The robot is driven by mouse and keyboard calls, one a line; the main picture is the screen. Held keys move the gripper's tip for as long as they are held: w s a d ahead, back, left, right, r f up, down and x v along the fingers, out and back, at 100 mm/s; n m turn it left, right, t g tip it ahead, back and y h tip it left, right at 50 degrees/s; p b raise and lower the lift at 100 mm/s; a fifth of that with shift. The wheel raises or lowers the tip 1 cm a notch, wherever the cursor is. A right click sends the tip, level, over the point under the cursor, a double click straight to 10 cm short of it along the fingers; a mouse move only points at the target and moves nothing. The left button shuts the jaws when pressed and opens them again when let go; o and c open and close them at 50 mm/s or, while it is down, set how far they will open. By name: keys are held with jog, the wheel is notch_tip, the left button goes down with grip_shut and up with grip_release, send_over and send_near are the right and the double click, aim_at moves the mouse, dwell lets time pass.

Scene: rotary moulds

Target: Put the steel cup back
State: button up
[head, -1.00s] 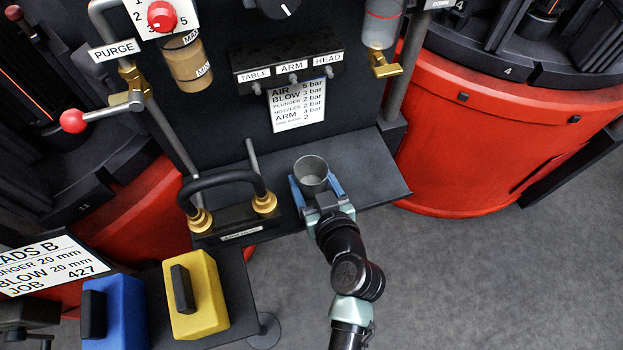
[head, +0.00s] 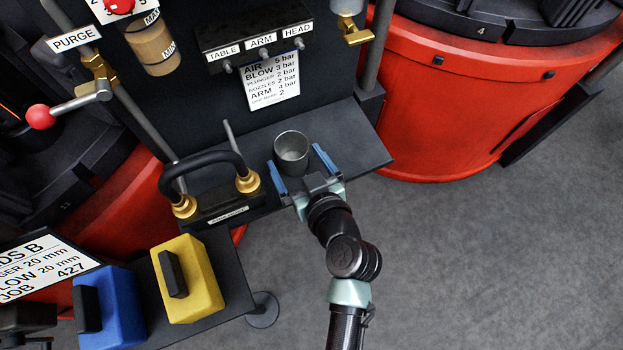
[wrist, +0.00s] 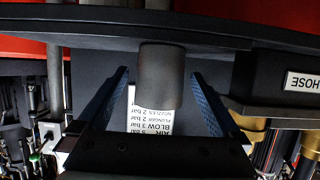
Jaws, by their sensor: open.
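The steel cup (head: 291,152), a plain grey open-topped cup, stands upright on the dark shelf (head: 355,150) below the panel. It also shows in the wrist view (wrist: 160,78), where the picture is upside down and the cup seems to hang from the shelf. My gripper (head: 297,158) is open, its two blue fingers on either side of the cup's near part. In the wrist view, gaps show between the cup and both fingers. The inside bottom of the cup is dark.
A black hose handle with brass fittings (head: 247,182) stands left of the cup, with a thin grey rod (head: 231,143) close by. Yellow (head: 205,285) and blue (head: 115,310) blocks sit at lower left. The shelf right of the cup is clear.

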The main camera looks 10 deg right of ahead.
jog(key=v, duration=1)
